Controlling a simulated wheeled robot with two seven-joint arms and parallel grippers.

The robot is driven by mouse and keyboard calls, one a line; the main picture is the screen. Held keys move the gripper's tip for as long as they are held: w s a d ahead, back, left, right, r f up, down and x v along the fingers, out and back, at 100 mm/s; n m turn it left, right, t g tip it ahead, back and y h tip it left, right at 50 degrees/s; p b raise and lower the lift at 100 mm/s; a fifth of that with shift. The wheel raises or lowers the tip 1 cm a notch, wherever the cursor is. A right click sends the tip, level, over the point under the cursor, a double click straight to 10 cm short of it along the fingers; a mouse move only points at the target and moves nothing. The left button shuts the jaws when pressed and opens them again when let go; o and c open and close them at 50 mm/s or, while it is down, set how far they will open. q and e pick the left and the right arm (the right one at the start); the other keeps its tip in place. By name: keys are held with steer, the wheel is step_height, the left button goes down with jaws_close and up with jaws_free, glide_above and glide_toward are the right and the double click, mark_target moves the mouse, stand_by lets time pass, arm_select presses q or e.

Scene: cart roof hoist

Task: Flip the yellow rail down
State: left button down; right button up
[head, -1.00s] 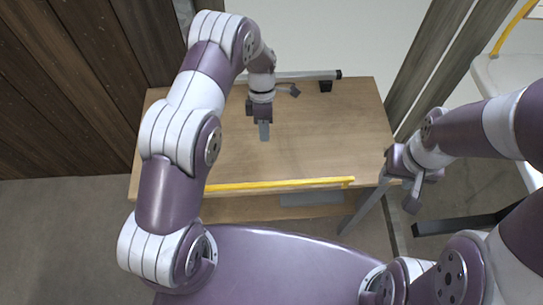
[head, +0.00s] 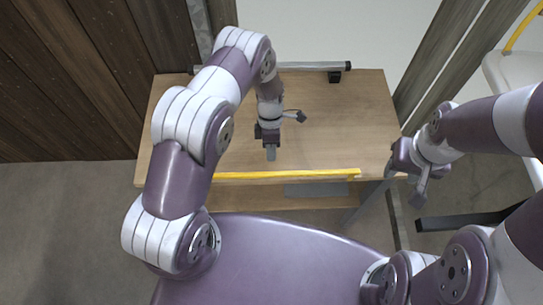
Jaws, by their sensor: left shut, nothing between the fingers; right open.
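The yellow rail (head: 300,174) runs along the near edge of the wooden cart top (head: 340,120). Its left part is hidden behind my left arm. My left gripper (head: 271,153) is shut and empty, pointing down over the cart top, a little beyond the rail in the picture and apart from it. My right gripper (head: 420,190) is open and empty, off the cart's near right corner.
A grey bar with a black end (head: 320,66) lies along the cart's far edge. Dark wooden planks (head: 70,80) stand at left, and more planks (head: 425,70) at right. A white chair-like piece with a yellow bar (head: 525,25) is at far right.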

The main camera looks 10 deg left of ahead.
mark_target(274, 175)
arm_select(q)
steer(key=s, duration=0.2)
steer(key=s+d+p, duration=0.1)
steer(key=shift+r, duration=0.3)
steer(key=shift+f, duration=0.15)
arm_select(e)
steer(key=shift+s+r, duration=0.2)
steer(key=shift+r, duration=0.8)
arm_select(q)
steer(key=shift+w+a, duration=0.1)
arm_select(e)
steer(key=shift+w, duration=0.1)
steer(key=shift+r, duration=0.1)
arm_select(q)
steer(key=shift+s+r+t+p, duration=0.2)
steer(key=shift+s+t+p, duration=0.1)
steer(key=shift+s+t, duration=0.1)
arm_select(e)
steer(key=shift+s+d+r, duration=0.1)
steer(key=shift+s+r, duration=0.15)
arm_select(q)
steer(key=shift+s+t, duration=0.15)
steer(key=shift+t, duration=0.15)
arm_select(e)
steer(key=shift+s+r, duration=0.1)
steer(key=shift+r, duration=0.15)
